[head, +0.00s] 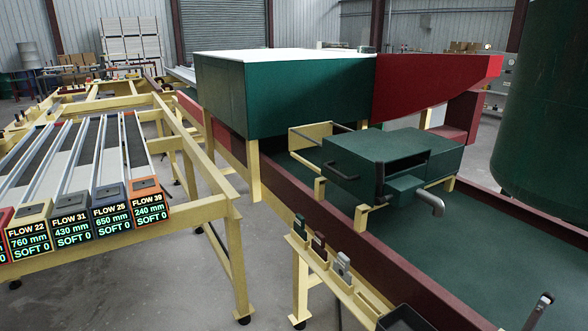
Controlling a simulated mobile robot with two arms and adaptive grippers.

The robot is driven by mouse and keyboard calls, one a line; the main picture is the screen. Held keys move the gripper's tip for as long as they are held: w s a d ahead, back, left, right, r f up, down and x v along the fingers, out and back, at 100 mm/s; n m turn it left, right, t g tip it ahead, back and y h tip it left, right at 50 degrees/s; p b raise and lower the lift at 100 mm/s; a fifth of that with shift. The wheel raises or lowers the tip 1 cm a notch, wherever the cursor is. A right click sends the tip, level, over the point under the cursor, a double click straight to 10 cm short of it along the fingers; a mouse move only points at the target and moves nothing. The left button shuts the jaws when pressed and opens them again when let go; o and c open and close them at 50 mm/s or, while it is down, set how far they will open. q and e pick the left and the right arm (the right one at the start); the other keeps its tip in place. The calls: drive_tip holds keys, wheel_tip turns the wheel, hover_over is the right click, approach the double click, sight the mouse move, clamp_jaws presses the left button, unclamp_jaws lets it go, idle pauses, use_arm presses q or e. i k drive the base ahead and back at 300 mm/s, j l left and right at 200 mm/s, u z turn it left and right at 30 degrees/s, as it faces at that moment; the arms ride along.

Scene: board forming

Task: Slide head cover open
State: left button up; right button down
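A dark green box-shaped cover (375,150) sits on cream rails above the green forming bed, right of centre; I take it to be the head cover. A black bar handle (341,171) is on its left front face. Another dark upright handle (380,178) is near its front corner. A dark slot shows in its front right, and a grey elbow pipe (431,201) sticks out below. I cannot tell from this view how far the cover is slid. Neither of my grippers shows in the head view.
A large green box with a white top (270,90) stands behind, beside a red guard (430,80). The maroon bed rail (400,270) and a cream ledge with small devices (335,275) lie in front. A labelled rack (225,205) is left; a green tank (545,110) is right.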

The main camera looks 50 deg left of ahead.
sight(348, 159)
drive_tip(key=u, duration=1.15)
